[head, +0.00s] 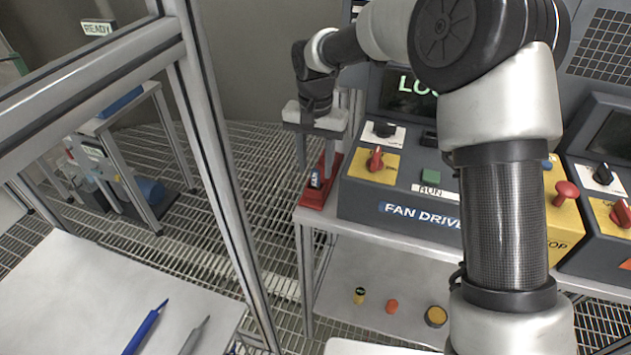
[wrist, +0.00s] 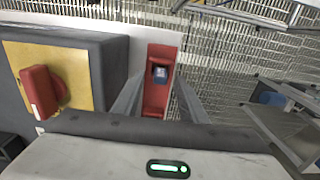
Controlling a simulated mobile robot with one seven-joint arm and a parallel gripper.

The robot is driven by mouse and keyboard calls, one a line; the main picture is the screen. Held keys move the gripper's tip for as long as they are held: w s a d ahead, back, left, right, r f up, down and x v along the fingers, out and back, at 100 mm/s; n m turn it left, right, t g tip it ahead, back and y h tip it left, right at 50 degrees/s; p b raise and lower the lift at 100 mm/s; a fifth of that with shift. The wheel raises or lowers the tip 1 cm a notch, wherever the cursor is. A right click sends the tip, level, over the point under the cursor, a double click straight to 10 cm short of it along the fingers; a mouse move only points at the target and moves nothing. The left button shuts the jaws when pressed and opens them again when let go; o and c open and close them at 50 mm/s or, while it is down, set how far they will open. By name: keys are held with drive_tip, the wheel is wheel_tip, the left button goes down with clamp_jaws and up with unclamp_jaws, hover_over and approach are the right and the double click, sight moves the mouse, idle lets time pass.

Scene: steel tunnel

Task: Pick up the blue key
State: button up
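The blue key (wrist: 160,73) shows as a small dark blue piece with a pale mark, in a red holder (wrist: 156,100). In the head view the key (head: 315,181) sits low on the red holder (head: 312,199), at the left end of the fan drive console. My gripper (head: 315,155) is above the holder, pointing down. In the wrist view my gripper (wrist: 157,98) has its fingers apart on either side of the red holder, with nothing held between them. I cannot tell how far the fingertips are from the key.
The fan drive console (head: 385,205) with a red knob (head: 375,159) stands right beside the holder. A metal frame post (head: 222,170) rises to the left. Several small round parts, one an orange cap (head: 392,306), lie on the lower shelf. Pens lie on a white table (head: 80,290).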

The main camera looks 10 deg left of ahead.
sight(315, 182)
drive_tip(key=shift+f, duration=1.35)
clamp_jaws()
